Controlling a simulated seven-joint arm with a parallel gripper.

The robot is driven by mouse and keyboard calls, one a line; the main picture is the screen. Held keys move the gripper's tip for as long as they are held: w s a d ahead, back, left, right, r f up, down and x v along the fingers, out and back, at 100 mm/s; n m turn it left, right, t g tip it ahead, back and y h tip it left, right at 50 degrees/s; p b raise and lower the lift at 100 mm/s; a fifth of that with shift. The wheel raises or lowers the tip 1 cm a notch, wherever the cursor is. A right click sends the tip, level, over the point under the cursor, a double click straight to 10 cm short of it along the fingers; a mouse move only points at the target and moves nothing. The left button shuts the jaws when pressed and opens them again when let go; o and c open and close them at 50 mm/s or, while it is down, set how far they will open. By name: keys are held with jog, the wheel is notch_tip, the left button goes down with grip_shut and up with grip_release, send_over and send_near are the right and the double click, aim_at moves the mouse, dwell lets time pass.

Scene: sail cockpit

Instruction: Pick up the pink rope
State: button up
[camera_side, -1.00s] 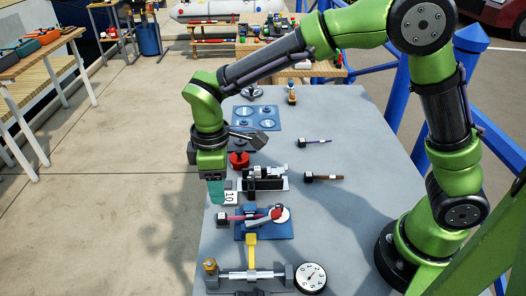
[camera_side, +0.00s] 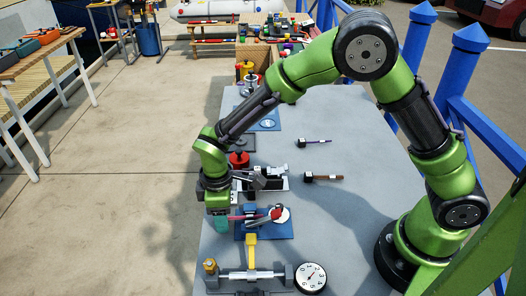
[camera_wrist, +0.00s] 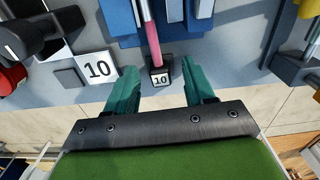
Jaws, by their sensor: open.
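The pink rope (camera_wrist: 151,40) runs up from a small dark block (camera_wrist: 159,76) marked 10 in the wrist view. In the side view the pink rope (camera_side: 241,217) leads from beside my gripper (camera_side: 218,212) to a red, white and grey fitting (camera_side: 279,214) on a blue plate (camera_side: 280,231). In the wrist view my gripper (camera_wrist: 162,78) is open, with one teal finger on each side of the block and rope end. The fingers appear apart from the block. In the side view, my gripper hides the block.
A yellow handle (camera_side: 251,250), a metal rod assembly and a round dial (camera_side: 311,277) stand at the table's front. The table's right half (camera_side: 350,220) is mostly clear.

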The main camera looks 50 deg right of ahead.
grip_shut()
